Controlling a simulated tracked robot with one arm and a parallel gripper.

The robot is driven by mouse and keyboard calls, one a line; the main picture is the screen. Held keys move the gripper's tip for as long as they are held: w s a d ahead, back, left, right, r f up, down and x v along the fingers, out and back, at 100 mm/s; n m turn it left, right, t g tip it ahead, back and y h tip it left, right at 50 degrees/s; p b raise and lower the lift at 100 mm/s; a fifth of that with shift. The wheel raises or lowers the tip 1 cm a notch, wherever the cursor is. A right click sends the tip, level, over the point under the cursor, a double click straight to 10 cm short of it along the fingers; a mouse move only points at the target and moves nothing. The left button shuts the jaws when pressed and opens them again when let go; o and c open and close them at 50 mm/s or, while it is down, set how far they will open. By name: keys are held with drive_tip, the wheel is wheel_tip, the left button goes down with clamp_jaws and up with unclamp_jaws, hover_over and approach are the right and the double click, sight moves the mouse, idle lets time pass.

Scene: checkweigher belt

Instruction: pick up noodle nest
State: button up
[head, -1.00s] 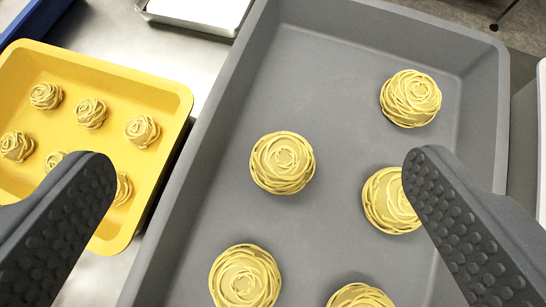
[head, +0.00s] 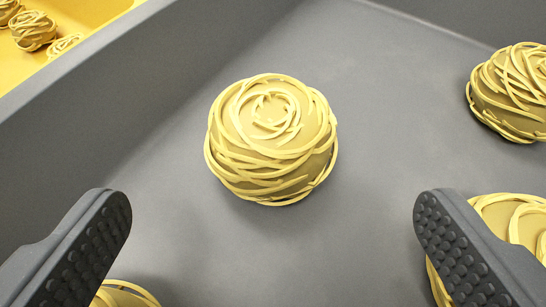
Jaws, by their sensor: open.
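A round yellow noodle nest (head: 271,138) sits on the floor of the grey tray (head: 215,62), near the middle of the view. My gripper (head: 272,215) is open and empty, with one dark, studded finger at the lower left and one at the lower right. In the picture the nest lies between and just above the fingertips, apart from both. Another nest (head: 512,92) is at the right edge. A further nest (head: 510,222) is partly hidden behind the right finger. One more (head: 124,294) is cut off at the bottom, beside the left finger.
The tray's raised left wall (head: 110,95) runs diagonally across the upper left. Beyond it is a yellow tray (head: 68,12) with smaller-looking nests (head: 33,30). Bare grey tray floor lies around the middle nest.

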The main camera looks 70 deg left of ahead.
sight(271, 161)
drive_tip(key=shift+b+x, duration=0.35)
drive_tip(key=shift+x, duration=3.2)
drive_tip(key=shift+a+r, duration=0.1)
drive_tip(key=shift+r, duration=0.05)
drive_tip(key=c, duration=1.1)
